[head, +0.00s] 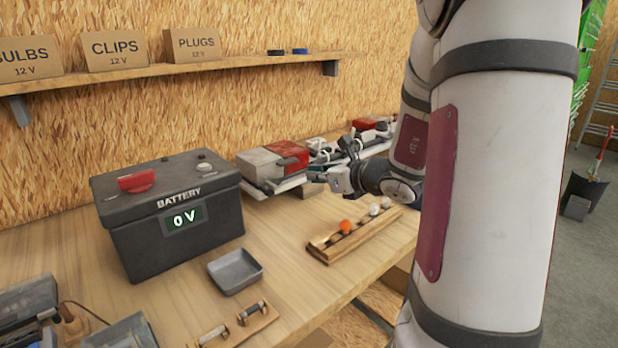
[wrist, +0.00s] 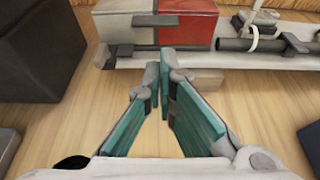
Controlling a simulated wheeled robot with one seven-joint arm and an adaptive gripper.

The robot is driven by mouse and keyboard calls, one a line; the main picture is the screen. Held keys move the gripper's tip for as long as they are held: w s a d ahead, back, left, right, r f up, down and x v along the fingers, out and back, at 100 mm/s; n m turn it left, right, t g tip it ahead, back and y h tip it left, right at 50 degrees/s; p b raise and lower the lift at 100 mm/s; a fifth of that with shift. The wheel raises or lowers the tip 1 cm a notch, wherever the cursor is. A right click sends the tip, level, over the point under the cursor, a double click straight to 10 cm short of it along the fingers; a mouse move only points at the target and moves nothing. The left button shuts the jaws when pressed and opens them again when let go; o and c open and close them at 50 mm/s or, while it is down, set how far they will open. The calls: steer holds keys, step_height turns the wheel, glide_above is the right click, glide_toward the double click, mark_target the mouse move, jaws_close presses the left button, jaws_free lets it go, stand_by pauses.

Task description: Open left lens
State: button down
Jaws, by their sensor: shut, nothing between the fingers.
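The left lens (head: 290,153) is a boxy cover, part pale grey and part red, on the trailer frame at the back of the bench. It sits in place and looks shut. In the wrist view the lens (wrist: 185,28) is at the top centre, with a dark tab (wrist: 155,20) across its front where grey meets red. My gripper (head: 335,181) is in front of the lens, to its right in the head view. In the wrist view my gripper (wrist: 157,75) points at the lens front. Its teal fingers are together at the tips and empty, apart from the lens.
A black battery (head: 170,215) reading 0 V stands left of the lens. A wooden bulb rack (head: 335,250), a grey tray (head: 235,271) and a small board with clips (head: 233,328) lie in front. A second red lens (head: 365,124) is farther right along the frame.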

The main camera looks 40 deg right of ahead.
mark_target(287, 170)
steer(key=x, duration=0.7)
steer(key=shift+w+b, duration=0.1)
steer(key=shift+b, duration=0.25)
steer(key=shift+r+p, duration=0.15)
steer(key=shift+p, duration=0.15)
steer(key=shift+r+g+p, duration=0.3)
steer(key=shift+r+p, duration=0.05)
steer(key=shift+p, duration=0.45)
steer(key=shift+r+p, duration=0.15)
steer(key=shift+p, duration=0.15)
